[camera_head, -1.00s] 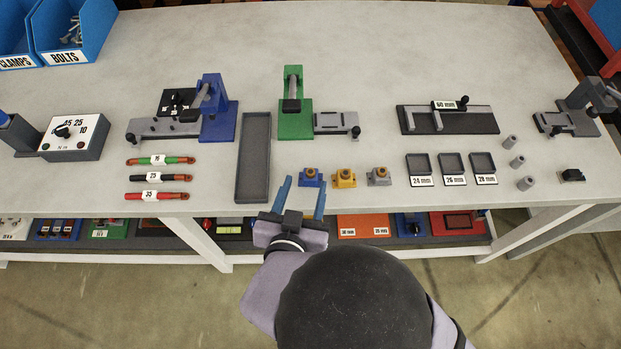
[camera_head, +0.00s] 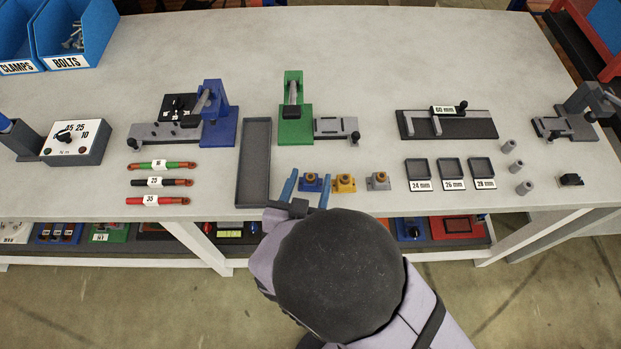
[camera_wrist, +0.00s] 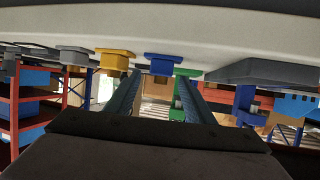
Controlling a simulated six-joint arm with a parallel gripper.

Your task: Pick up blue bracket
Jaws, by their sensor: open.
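The blue bracket (camera_head: 311,183) stands near the front edge of the workbench, leftmost in a row of three, with a brass-coloured piece on top. My gripper (camera_head: 310,174) is open and empty, with one blue finger to each side of the bracket as seen from the head camera. In the wrist view, which is upside down, the blue bracket (camera_wrist: 162,62) shows between and just past the fingertips. I cannot tell whether the fingers reach around it. No contact shows.
A yellow bracket (camera_head: 344,183) stands close on the right, then a grey bracket (camera_head: 378,181). A long grey tray (camera_head: 254,160) lies close on the left. A green fixture (camera_head: 295,125) stands behind. The bench's middle back is clear.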

